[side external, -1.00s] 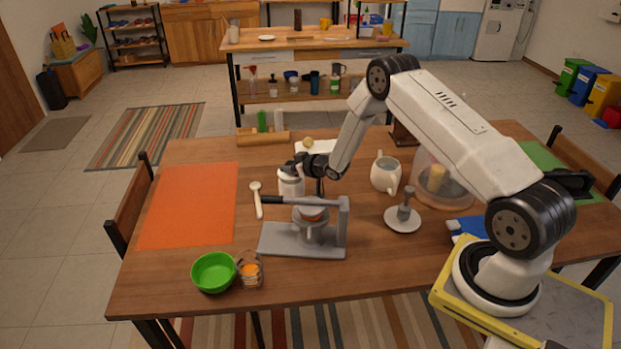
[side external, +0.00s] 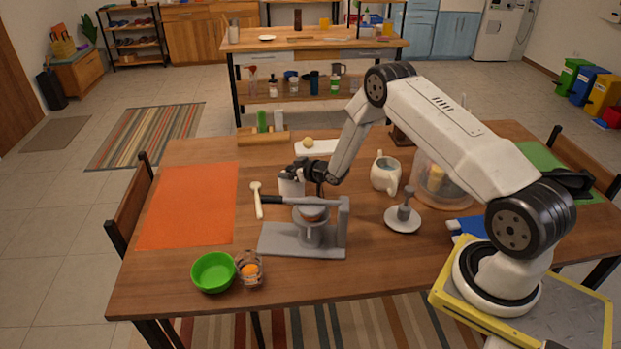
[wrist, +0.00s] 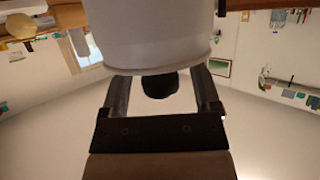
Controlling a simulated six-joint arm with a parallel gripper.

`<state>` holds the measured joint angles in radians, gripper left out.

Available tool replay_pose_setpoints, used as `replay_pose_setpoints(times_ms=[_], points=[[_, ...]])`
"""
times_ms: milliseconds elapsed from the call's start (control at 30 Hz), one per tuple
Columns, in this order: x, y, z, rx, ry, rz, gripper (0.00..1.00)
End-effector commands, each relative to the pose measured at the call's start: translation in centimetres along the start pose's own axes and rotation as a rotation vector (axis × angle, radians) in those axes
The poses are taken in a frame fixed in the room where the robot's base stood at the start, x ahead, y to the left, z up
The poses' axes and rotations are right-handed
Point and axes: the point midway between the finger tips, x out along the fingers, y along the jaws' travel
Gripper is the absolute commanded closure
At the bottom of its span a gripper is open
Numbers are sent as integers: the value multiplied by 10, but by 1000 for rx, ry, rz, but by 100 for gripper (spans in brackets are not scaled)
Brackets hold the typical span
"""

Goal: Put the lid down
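A white cylindrical canister (side external: 290,187) stands upright on the table behind the grey press. My gripper (side external: 298,169) is at the top of the canister, reaching in from the right, and partly hides the rim and lid. In the wrist view, a large white cylinder (wrist: 160,35) with a rim covers my fingertips. A dark round knob (wrist: 160,85), likely the lid's, shows between my two fingers, with gaps on both sides. The tips are hidden, so I cannot tell whether they touch anything.
A grey lever press (side external: 295,240) stands just in front. A wooden spoon (side external: 257,200) and orange mat (side external: 190,205) lie left. A white mug (side external: 385,173), a grey-handled disc (side external: 403,218) and a clear dome (side external: 437,180) stand right. A green bowl (side external: 213,272) is near the front edge.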

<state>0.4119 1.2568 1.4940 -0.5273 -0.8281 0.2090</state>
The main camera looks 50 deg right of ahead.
Motion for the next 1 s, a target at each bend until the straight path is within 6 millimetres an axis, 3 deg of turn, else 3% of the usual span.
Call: replay_pose_setpoints(times_ms=[467, 1000], points=[[-12, 0, -1, 1, 1, 0, 20], [-66, 3, 2, 0, 0, 1, 20]])
